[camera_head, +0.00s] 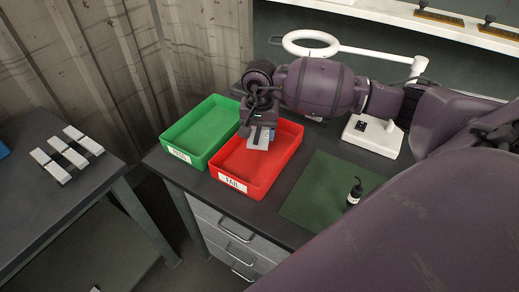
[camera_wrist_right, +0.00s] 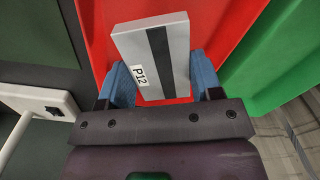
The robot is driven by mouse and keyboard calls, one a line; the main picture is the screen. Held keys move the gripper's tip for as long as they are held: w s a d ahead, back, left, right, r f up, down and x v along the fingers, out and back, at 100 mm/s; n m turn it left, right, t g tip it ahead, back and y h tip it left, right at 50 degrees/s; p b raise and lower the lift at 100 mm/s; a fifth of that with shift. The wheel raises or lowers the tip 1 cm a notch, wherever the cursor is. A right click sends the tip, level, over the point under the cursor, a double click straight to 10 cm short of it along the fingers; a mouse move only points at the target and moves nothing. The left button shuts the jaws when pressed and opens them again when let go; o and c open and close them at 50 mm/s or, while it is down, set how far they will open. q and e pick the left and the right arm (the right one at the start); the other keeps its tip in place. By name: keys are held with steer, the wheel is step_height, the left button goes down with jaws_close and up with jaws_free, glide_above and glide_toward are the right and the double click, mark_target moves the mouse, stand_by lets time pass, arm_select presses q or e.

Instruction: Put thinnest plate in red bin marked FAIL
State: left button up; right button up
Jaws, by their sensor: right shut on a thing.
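My right gripper (camera_head: 262,128) is over the red bin marked FAIL (camera_head: 232,184), shut on a light grey plate (camera_head: 258,143). In the right wrist view the plate (camera_wrist_right: 180,50) has a dark stripe and a label reading P12. It sits between the blue fingers of the gripper (camera_wrist_right: 162,84), with the red bin (camera_wrist_right: 95,30) behind it. The head view does not show clearly whether the plate touches the bin. My left gripper is not in view.
A green bin marked PASS (camera_head: 188,153) stands left of the red bin. Several striped grey plates (camera_head: 50,165) lie on the left table (camera_head: 30,210).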

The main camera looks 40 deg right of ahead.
mark_target(260, 156)
steer(key=shift+f, duration=1.55)
step_height(260, 156, down, 4)
steer(key=shift+r, duration=0.25)
steer(key=shift+f, duration=0.3)
steer(key=shift+f, duration=0.2)
steer(key=o, duration=1.4)
steer(key=shift+c, duration=0.2)
